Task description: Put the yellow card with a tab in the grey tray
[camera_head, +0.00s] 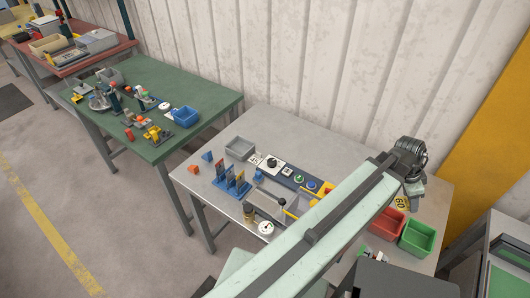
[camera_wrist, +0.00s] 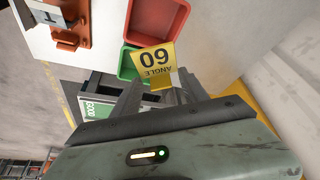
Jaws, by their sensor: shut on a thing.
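My gripper (camera_head: 414,193) is shut on the yellow card (camera_wrist: 154,62), which shows "ANGLE 60" upside down in the wrist view. In the head view the card (camera_head: 402,202) shows small beside the gripper, at the right end of the grey table, above the red and green bins. A grey tray (camera_head: 228,149) stands at the table's left back part, far to the left of my gripper.
A red bin (camera_head: 374,221) and a green bin (camera_head: 432,237) stand at the table's right end. Blue stands with upright pieces (camera_head: 221,182) are in front of the grey tray. A white card (camera_head: 271,174) and a dark panel with buttons (camera_head: 296,180) lie to its right. My arm hides part of the table.

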